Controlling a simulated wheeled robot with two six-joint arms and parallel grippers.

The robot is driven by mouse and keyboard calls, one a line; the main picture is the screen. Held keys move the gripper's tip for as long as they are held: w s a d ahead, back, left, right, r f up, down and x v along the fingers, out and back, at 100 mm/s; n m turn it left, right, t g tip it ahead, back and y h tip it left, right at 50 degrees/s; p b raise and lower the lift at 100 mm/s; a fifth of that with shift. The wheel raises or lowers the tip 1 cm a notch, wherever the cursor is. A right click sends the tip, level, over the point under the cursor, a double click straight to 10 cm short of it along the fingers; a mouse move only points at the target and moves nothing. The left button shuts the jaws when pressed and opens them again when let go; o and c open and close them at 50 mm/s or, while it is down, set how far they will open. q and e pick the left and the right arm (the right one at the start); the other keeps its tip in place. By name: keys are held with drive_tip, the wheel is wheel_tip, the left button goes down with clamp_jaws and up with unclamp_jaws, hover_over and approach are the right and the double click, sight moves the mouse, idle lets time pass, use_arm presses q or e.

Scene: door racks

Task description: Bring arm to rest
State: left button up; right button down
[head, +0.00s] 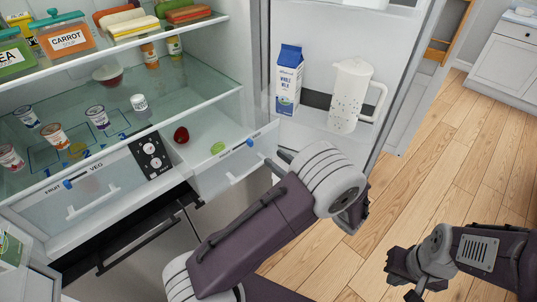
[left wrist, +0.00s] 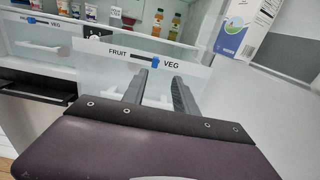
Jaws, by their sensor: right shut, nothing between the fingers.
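My left gripper (head: 279,162) is mostly hidden behind its own wrist in the head view, close to the front of the right-hand clear drawer (head: 236,168). In the left wrist view its two dark fingers (left wrist: 158,82) stand apart, with the drawer front (left wrist: 190,78) beyond them. I see nothing held between them, but cannot tell whether they touch the drawer. My right gripper (head: 408,272) is at the lower right over the wood floor, shut and empty.
The fridge is open, its door holding a milk carton (head: 288,80) and a white pitcher (head: 353,97). Cups stand on the glass shelf (head: 190,92). Wood floor (head: 440,175) is clear.

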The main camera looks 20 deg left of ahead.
idle(0.4)
use_arm(q)
drive_tip(key=s+a+r+n+g, duration=0.1)
drive_tip(key=a+r+n+g, duration=0.3)
drive_tip(key=a, duration=0.3)
drive_tip(key=s+a+f+n+g+h+p, duration=0.15)
drive_tip(key=s+a+n+g+h, duration=0.45)
drive_tip(key=s, duration=0.7)
drive_tip(key=s+d+f+n+h, duration=0.7)
drive_tip(key=f, duration=0.1)
drive_tip(key=w+d+f+n+t+h, duration=0.3)
drive_tip(key=w+d+n+t, duration=0.1)
drive_tip(key=w+d+n, duration=0.1)
drive_tip(key=d+n, duration=0.1)
drive_tip(key=d, duration=0.1)
drive_tip(key=shift+w+d+h, duration=0.35)
drive_tip(key=shift+w+h, duration=0.05)
